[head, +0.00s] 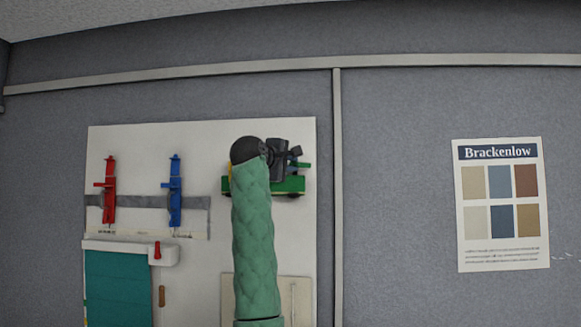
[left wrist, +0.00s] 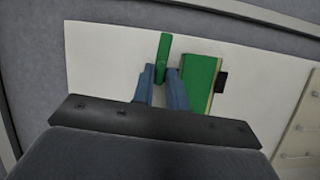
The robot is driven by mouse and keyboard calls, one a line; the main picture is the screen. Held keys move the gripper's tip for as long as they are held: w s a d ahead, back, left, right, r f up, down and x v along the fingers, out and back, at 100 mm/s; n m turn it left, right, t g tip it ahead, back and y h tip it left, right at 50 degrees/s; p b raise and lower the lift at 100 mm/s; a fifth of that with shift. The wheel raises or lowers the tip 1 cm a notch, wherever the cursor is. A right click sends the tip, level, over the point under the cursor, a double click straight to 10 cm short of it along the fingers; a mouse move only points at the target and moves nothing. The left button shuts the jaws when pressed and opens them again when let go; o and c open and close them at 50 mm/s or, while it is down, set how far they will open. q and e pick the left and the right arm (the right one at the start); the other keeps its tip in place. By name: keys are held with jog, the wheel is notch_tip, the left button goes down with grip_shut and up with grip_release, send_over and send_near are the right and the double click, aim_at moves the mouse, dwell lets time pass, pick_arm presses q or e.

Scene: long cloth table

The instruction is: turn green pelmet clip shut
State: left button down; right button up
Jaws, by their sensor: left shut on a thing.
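The green pelmet clip (head: 291,186) is on the white board, partly hidden behind my left arm in the head view. In the left wrist view its green lever (left wrist: 164,45) stands up between my fingers, beside a wider green part (left wrist: 200,82). My left gripper (head: 296,158) is in front of the clip. In the left wrist view the left gripper (left wrist: 161,76) has its two blue-grey fingers shut on the green lever. My right gripper is not in view.
A red clip (head: 109,195) and a blue clip (head: 175,195) are on the board (head: 135,140) at the left. Below them is a teal blind (head: 118,285) with a small red lever (head: 157,250). A Brackenlow poster (head: 502,256) hangs at the right.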

pick_arm(q)
jog(key=shift+f+m+g+y+b, duration=0.15)
jog(key=shift+m+g+y+b, duration=0.25)
jog(key=shift+m+b, duration=0.5)
jog(key=shift+m+g+y+b, duration=0.35)
jog(key=shift+m+b, duration=0.3)
jog(key=shift+m, duration=0.55)
jog(key=m+y+b, duration=0.1)
jog(key=m, duration=0.2)
jog(key=m+g+y+b, duration=0.1)
jog(key=m+y+b, duration=0.1)
jog(key=shift+d+m+y+b, duration=0.15)
jog(key=shift+m+y+b, duration=0.15)
jog(key=shift+m, duration=0.1)
jog(key=shift+m+y+b, duration=0.55)
jog(key=shift+m+y, duration=0.1)
jog(key=shift+m, duration=0.45)
jog(key=shift+r+m, duration=0.2)
jog(key=shift+m, duration=0.1)
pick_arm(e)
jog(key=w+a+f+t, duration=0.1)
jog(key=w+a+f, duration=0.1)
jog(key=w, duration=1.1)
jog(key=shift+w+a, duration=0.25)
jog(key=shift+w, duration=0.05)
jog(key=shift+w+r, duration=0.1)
